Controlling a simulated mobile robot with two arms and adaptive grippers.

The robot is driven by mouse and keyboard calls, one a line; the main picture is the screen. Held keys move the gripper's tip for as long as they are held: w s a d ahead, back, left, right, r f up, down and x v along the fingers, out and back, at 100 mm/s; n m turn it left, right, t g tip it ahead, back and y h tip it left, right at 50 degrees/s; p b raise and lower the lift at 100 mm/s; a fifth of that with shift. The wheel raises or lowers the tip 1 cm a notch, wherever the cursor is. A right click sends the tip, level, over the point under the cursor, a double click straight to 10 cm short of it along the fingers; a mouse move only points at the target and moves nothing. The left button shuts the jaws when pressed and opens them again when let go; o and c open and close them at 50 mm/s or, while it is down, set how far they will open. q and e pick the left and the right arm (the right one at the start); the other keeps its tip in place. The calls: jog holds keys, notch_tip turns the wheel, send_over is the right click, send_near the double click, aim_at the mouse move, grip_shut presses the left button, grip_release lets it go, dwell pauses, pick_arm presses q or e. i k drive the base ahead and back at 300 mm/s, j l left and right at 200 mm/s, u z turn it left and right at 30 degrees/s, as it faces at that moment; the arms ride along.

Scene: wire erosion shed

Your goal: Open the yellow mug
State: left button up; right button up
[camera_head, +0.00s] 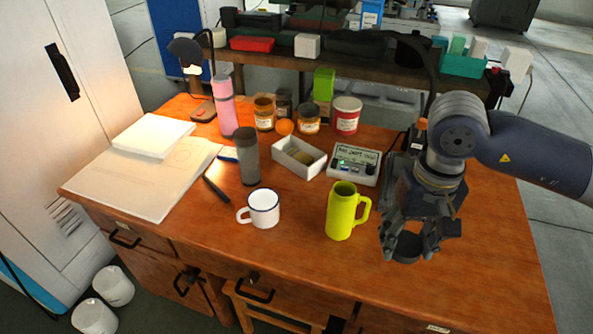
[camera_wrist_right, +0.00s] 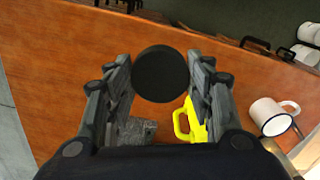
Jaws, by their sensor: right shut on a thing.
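The yellow mug (camera_head: 341,214) stands upright on the wooden desk, its handle to the right. No lid shows on its top, and its rim looks open. Its handle also shows in the right wrist view (camera_wrist_right: 186,122), with the rest hidden behind my gripper. My right gripper (camera_head: 412,240) is to the right of the mug and apart from it. It is shut on a dark round lid (camera_head: 404,249), held between the fingertips. In the right wrist view the lid shows as a black disc (camera_wrist_right: 160,74). My left gripper is in neither view.
A white mug (camera_head: 264,208) stands left of the yellow mug. Behind are a grey tumbler (camera_head: 247,158), a white open box (camera_head: 299,159), a control box (camera_head: 354,166) and several jars. The desk's front right (camera_head: 460,285) is bare.

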aim_at(340, 220)
jog(key=i+j+u, duration=0.15)
jog(key=i, duration=0.25)
jog(key=i+j+u, duration=0.1)
jog(key=i+j, duration=0.2)
jog(key=i, duration=0.15)
